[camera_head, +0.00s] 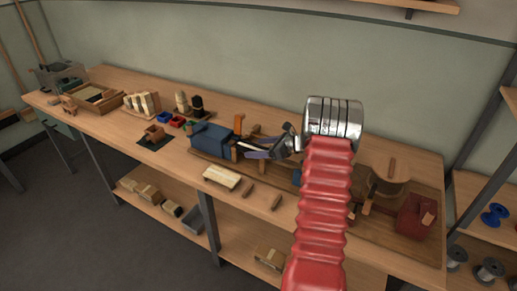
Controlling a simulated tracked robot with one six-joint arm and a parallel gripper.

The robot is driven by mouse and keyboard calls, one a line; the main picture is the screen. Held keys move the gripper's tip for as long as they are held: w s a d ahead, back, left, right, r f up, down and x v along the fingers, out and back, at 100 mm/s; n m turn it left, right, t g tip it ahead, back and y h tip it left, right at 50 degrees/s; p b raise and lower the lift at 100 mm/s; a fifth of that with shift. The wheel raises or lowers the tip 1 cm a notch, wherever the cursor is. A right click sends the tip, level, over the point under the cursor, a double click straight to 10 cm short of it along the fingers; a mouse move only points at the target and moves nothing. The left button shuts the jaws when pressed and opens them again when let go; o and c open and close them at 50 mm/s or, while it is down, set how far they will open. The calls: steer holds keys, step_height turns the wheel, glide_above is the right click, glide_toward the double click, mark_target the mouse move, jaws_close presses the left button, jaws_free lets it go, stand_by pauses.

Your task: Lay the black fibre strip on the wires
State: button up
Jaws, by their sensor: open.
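My gripper (254,149) reaches left from the steel wrist over the middle of the bench. Its jaws are apart, beside the right end of a blue block-shaped device (211,137). I see nothing held between them. A dark upright bundle (197,104) stands on a dark mat near the back of the bench, beside a pale one (182,102); it may be the black fibre, but I cannot be sure. The wires are too small to make out. My red sleeved arm covers part of the bench right of the gripper.
A pale slatted block (221,178) and two short wooden pieces (248,190) lie at the front edge. Small coloured bins (177,121) and a wooden box on a dark mat (154,134) are left. A red block-shaped device (415,216) and a round wooden piece (390,179) stand right.

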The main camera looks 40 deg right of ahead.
steer(key=shift+s, duration=0.1)
steer(key=v, duration=1.3)
steer(key=shift+s+d+r, duration=0.1)
steer(key=shift+s+r, duration=0.05)
steer(key=shift+s, duration=0.1)
stand_by(0.7)
steer(key=a+r+n+g, duration=0.2)
steer(key=a+r+n, duration=0.25)
steer(key=a, duration=0.55)
steer(key=a+r+n+g+y, duration=0.1)
steer(key=a+r+n+g, duration=0.3)
steer(key=a, duration=0.6)
steer(key=a+r+n+g, duration=0.1)
steer(key=a+r+n, duration=0.1)
steer(key=a+n, duration=0.6)
steer(key=s+a+r+n+h, duration=0.2)
steer(key=s+a+n, duration=0.6)
steer(key=s+a, duration=0.1)
steer(key=s+a+r+n+h, duration=0.1)
steer(key=s+a+n+h, duration=0.2)
steer(key=s+a+n, duration=0.4)
steer(key=shift+s+a+r+n, duration=0.35)
steer(key=shift+s+a, duration=1.1)
steer(key=shift+s, duration=0.05)
